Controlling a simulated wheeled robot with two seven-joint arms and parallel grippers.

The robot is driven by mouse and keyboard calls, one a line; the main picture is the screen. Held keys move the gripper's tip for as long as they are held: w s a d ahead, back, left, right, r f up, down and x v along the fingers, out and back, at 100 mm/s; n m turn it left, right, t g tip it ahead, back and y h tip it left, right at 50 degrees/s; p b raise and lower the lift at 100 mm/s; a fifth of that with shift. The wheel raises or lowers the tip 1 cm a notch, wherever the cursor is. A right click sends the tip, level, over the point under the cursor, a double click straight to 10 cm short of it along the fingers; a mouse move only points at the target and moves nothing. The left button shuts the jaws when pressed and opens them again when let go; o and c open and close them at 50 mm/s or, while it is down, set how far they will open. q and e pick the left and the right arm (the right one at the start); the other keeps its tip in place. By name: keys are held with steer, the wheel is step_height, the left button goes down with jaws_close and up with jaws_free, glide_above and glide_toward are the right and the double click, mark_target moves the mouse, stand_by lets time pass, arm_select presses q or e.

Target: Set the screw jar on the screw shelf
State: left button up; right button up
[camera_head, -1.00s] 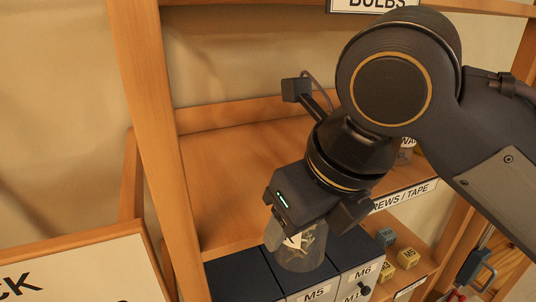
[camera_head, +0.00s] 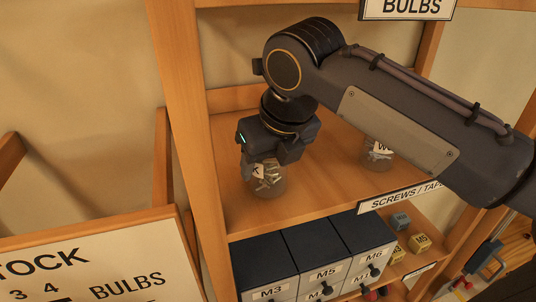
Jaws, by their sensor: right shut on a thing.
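The screw jar (camera_head: 266,183) is a clear jar with metal screws inside and a white label partly covered by the fingers. My right gripper (camera_head: 264,160) is shut on its upper part from above. The jar looks upright over the left part of the screw shelf (camera_head: 322,188), a wooden board with a "SCREWS / TAPE" sign (camera_head: 402,198) on its front edge. I cannot tell whether the jar's base touches the board. My left gripper is not in view.
Another labelled jar (camera_head: 377,153) stands farther right on this shelf, partly behind my right arm. Dark drawers marked M3, M5 and M6 (camera_head: 326,254) sit below, with small marked blocks (camera_head: 420,242) beside them. A wooden upright (camera_head: 187,130) borders the shelf at left.

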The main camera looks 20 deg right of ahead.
steer(key=shift+s, duration=0.1)
steer(key=shift+f, duration=0.15)
steer(key=o, duration=1.2)
steer(key=shift+r, duration=0.25)
steer(key=shift+s+r, duration=0.1)
steer(key=shift+r, duration=0.1)
steer(key=s+d+b, duration=0.1)
steer(key=s, duration=0.3)
steer(key=s+d+b, duration=0.1)
steer(key=s+b, duration=0.1)
steer(key=s, duration=0.2)
steer(key=s+b, duration=0.1)
steer(key=s, duration=0.3)
steer(key=shift+d+r, duration=0.3)
steer(key=shift+d, duration=0.1)
